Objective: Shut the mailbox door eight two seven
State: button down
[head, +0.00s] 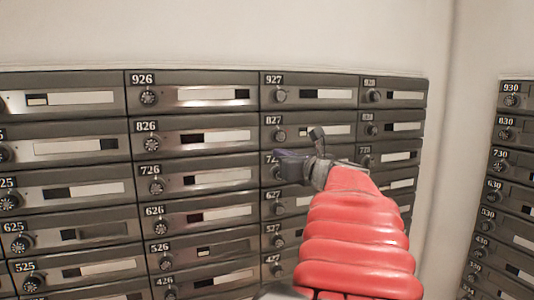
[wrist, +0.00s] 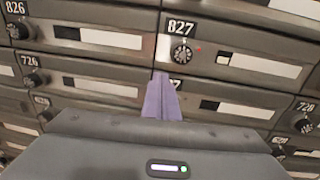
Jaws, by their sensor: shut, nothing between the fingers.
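The mailbox door 827 (head: 293,131) is in the third column, second row from the top in the head view. It has a round knob and a pale label strip. In the wrist view the door (wrist: 245,66) is at upper right, with its number plate and knob in clear sight. It looks flush with its neighbours, with no gap that I can see. My gripper (head: 282,164) is shut and empty, in front of the row just below 827. In the wrist view its purple fingers (wrist: 162,82) are together, below and left of the 827 knob. Contact cannot be told.
Door 826 (head: 190,138) is to the left of 827, and door 927 (head: 310,95) is above it. These and the other doors around look flat. A second bank of mailboxes (head: 515,160) is on the right, past a wall corner. My red arm hides the lower middle doors.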

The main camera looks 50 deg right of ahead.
jog(key=v, duration=0.6)
jog(key=shift+a, duration=0.3)
